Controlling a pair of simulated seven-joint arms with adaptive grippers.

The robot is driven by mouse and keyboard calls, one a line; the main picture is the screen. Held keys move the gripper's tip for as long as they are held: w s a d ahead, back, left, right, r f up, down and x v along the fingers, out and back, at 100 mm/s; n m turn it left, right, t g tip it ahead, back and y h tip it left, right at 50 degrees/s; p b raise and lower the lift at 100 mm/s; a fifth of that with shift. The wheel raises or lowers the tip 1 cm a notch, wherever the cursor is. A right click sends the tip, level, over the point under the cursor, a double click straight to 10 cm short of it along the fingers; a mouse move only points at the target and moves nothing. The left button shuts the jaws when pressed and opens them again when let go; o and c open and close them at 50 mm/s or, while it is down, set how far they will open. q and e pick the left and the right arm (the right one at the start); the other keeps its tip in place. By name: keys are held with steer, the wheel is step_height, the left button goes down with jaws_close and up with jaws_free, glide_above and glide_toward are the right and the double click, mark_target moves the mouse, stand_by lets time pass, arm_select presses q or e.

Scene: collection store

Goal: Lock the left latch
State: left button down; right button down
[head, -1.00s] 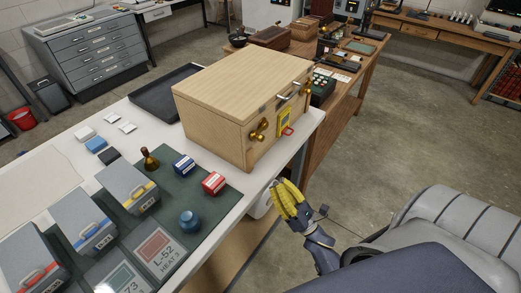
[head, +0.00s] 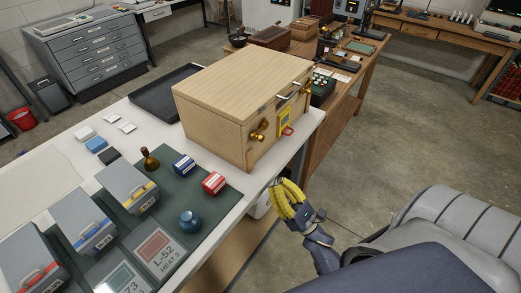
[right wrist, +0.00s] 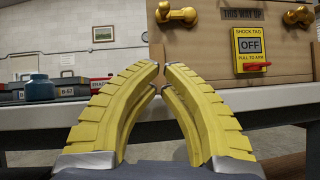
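The light wooden box (head: 218,108) stands closed on the white table. Its front carries two brass latches. The left latch (head: 258,130) also shows in the right wrist view (right wrist: 177,14), its handle lying about level. The right latch (head: 307,88) also shows in the wrist view (right wrist: 298,16). My right gripper (head: 278,184), with yellow ribbed fingers, is in front of the table edge, below and apart from the box. In the wrist view its fingertips (right wrist: 161,66) nearly meet, with nothing between them. My left gripper is not in view.
A yellow shock tag (head: 284,121) with a red pull tab sits between the latches, below a metal handle. Open floor lies to the right.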

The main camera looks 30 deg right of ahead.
steer(key=x, duration=0.9)
steer(key=shift+w+r, duration=0.2)
step_height(320, 180, up, 2)
steer(key=shift+w+r, duration=0.1)
steer(key=shift+w, duration=0.05)
steer(key=shift+w+d+r, duration=0.15)
steer(key=shift+r, duration=0.65)
